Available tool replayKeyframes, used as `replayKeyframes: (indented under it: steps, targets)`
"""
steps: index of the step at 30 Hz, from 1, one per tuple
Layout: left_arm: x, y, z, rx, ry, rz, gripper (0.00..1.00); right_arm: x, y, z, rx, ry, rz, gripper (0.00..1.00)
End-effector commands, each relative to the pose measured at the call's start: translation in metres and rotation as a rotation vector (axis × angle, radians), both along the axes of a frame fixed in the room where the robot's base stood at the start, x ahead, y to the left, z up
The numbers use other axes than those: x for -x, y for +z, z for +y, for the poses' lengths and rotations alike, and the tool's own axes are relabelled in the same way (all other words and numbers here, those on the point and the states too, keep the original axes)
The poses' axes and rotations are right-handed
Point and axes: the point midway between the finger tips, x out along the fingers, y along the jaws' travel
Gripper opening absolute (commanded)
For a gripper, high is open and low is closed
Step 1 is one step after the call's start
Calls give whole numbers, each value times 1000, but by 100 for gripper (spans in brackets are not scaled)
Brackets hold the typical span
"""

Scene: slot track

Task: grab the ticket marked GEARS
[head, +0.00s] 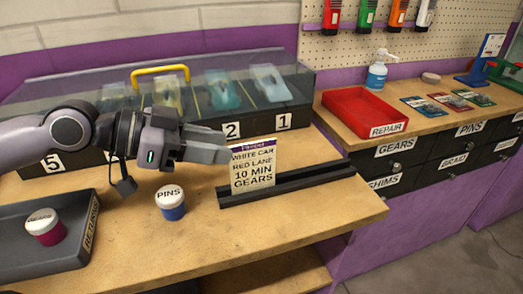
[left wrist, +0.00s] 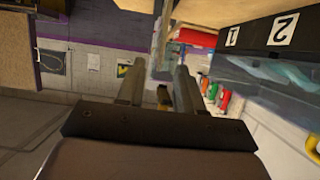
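The ticket (head: 254,168) is a cream card with a purple top band, printed WHITE CAR, RED LANE, 10 MIN, GEARS. It stands upright in the left part of a black slotted rail (head: 308,178) on the wooden bench. My left gripper (head: 222,150) is just left of the ticket's upper part, pointing at it in the head view. In the left wrist view my left gripper's fingers (left wrist: 158,85) are apart. I cannot tell for sure whether a tan strip seen between them is the ticket. My right gripper is not in view.
A white-lidded PINS pot (head: 171,203) stands in front of the arm. A grey tray (head: 72,258) with another pot is at left. A numbered glass-topped case (head: 265,119) lies behind. A red REPAIR tray (head: 362,112) stands on the right counter.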

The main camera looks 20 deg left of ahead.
Motion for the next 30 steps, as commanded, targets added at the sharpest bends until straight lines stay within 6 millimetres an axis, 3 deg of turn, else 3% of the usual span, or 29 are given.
replayKeyframes:
  steps: [9,21,30]
  targets:
    - [-9,-5,-14,3,0,-1,36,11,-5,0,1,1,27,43]
    - [-30,-18,-48,3,-1,-1,36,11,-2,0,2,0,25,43]
    - [-36,-23,-57,2,2,-1,36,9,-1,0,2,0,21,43]
